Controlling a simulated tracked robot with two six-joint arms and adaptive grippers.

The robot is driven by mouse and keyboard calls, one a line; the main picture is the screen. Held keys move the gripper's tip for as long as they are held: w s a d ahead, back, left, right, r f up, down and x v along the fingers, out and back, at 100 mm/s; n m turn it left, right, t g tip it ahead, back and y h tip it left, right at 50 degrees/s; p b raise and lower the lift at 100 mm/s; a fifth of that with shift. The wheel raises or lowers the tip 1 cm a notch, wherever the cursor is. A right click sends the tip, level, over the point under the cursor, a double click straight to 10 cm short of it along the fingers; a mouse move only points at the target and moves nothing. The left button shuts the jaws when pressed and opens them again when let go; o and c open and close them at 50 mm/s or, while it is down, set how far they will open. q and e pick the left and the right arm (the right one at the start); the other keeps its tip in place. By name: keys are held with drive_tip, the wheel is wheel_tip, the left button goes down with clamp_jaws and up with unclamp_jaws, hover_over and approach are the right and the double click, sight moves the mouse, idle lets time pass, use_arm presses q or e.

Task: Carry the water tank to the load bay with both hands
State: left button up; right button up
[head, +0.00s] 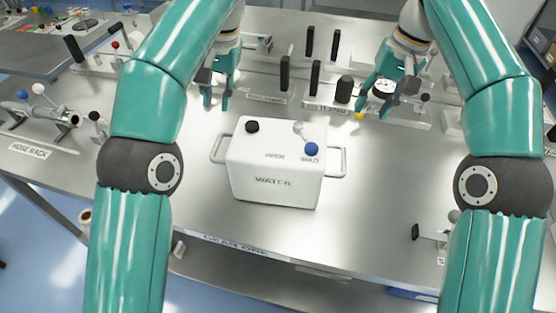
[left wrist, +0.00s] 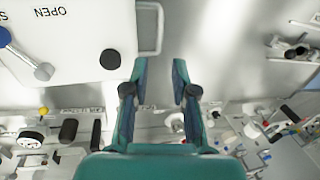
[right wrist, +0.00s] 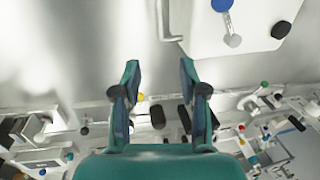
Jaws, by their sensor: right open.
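The white water tank (head: 265,160), marked WATER, stands upright on the steel bench, with a black cap, a blue knob with a small lever and a bar handle on each side. My left gripper (head: 217,98) is open and empty, behind the tank's left handle (head: 217,150). In the left wrist view the tank (left wrist: 85,55) and that handle (left wrist: 158,28) lie beyond the open fingers (left wrist: 160,68). My right gripper (head: 376,102) is open and empty, behind and right of the right handle (head: 343,163). The right wrist view shows this handle (right wrist: 162,20) beyond the fingers (right wrist: 160,70). I cannot pick out the load bay.
Black upright handles (head: 315,75) and a black knob (head: 344,89) stand behind the tank. A hose rack with a metal nozzle (head: 45,112) is at the left, and a small fitting (head: 430,234) at the front right. The bench beside the tank is clear.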

sight(215, 146)
use_arm(q)
drive_tip(key=a+f, duration=0.1)
drive_tip(key=f, duration=0.4)
drive_tip(key=a+f, duration=0.1)
drive_tip(key=f, duration=0.5)
drive_tip(key=a+f, duration=0.1)
drive_tip(key=f, duration=0.4)
drive_tip(key=shift+w+a+f, duration=0.1)
drive_tip(key=shift+f, duration=0.1)
use_arm(e)
drive_tip(key=a+f, duration=0.1)
drive_tip(key=f, duration=0.4)
drive_tip(key=a+f, duration=0.1)
drive_tip(key=f, duration=0.5)
drive_tip(key=a+f, duration=0.1)
drive_tip(key=f, duration=0.4)
drive_tip(key=shift+w+a+f, duration=0.1)
drive_tip(key=shift+f, duration=0.1)
use_arm(q)
drive_tip(key=shift+c, duration=0.4)
use_arm(e)
drive_tip(key=shift+c, duration=0.3)
use_arm(q)
clamp_jaws()
use_arm(e)
drive_tip(key=c, duration=0.5)
clamp_jaws()
